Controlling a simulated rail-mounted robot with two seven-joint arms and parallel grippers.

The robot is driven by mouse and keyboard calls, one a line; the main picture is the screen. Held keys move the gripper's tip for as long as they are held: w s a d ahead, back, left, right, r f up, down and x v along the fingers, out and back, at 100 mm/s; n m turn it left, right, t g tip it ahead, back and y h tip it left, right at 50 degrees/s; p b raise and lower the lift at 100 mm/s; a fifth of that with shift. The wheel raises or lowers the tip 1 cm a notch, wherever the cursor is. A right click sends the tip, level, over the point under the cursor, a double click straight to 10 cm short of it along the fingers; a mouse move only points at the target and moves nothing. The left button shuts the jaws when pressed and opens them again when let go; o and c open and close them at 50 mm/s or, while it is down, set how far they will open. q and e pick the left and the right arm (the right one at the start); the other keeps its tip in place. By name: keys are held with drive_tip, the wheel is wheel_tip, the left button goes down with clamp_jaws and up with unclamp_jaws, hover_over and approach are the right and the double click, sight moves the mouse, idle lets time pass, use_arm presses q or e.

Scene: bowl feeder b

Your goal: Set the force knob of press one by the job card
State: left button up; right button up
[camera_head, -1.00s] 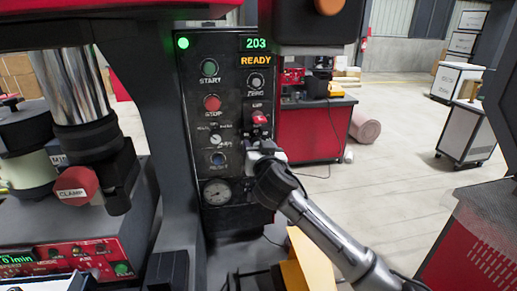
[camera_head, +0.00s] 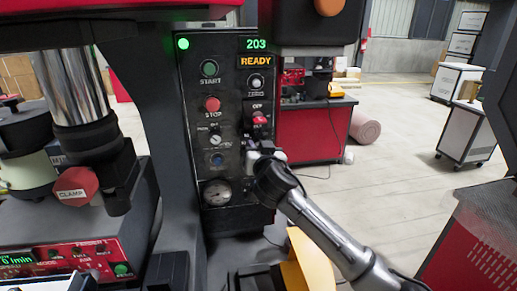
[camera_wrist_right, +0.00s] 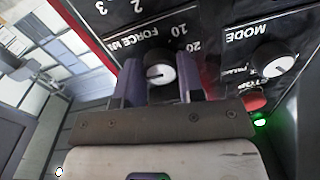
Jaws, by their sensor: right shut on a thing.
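The press's dark control panel (camera_head: 232,130) stands in the middle of the head view. My right gripper (camera_head: 256,152) is at its right side, below a red switch, and hides the force knob there. In the right wrist view the force knob (camera_wrist_right: 160,72), black with a bright metal face, sits between the two fingers of my right gripper (camera_wrist_right: 160,84), which is shut on it. The "FORCE" label and the scale numbers 10 and 20 show beside it, turned over. I cannot read its exact setting. No job card is recognisable. My left gripper is not in view.
The panel carries a green start button (camera_head: 209,68), a red stop button (camera_head: 211,103), the red switch (camera_head: 260,118) and a gauge (camera_head: 217,192). Its display (camera_head: 256,43) reads 203, with READY below. Open floor lies right.

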drive_tip(key=n+h+p, duration=0.1)
drive_tip(key=n+p, duration=2.1)
drive_tip(key=n, duration=0.4)
drive_tip(key=shift+r+p, duration=0.15)
drive_tip(key=shift+p, duration=0.15)
idle(0.4)
drive_tip(key=o, duration=0.9)
